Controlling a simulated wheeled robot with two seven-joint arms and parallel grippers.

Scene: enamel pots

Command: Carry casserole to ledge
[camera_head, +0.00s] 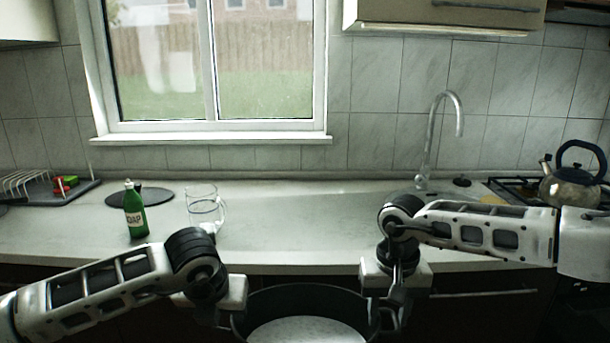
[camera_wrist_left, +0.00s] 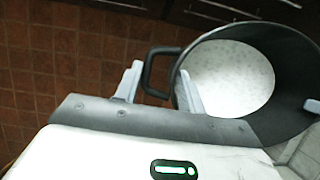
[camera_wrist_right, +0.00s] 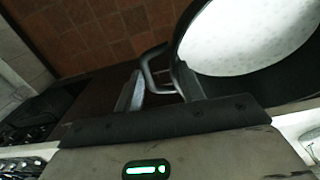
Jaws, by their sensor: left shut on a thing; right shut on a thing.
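The casserole (camera_head: 305,300) is a dark round pot with a pale speckled inside. It is at the bottom middle of the head view, held in front of the counter edge, and its lower part is cut off. My left gripper (camera_head: 236,318) is shut on its left handle; the left wrist view shows the dark loop handle (camera_wrist_left: 158,72) between the fingers (camera_wrist_left: 160,88). My right gripper (camera_head: 385,318) is shut on the opposite handle, which shows in the right wrist view (camera_wrist_right: 150,68) between the fingers (camera_wrist_right: 158,88). I cannot tell which surface is the ledge; a window sill (camera_head: 210,138) lies behind the counter.
The counter (camera_head: 290,225) has a clear middle. A green soap bottle (camera_head: 135,212), a glass jug (camera_head: 204,205), a dark round mat (camera_head: 145,195) and a dish rack (camera_head: 40,188) stand at left. A tap (camera_head: 430,140) and a kettle (camera_head: 572,180) on the hob are at right.

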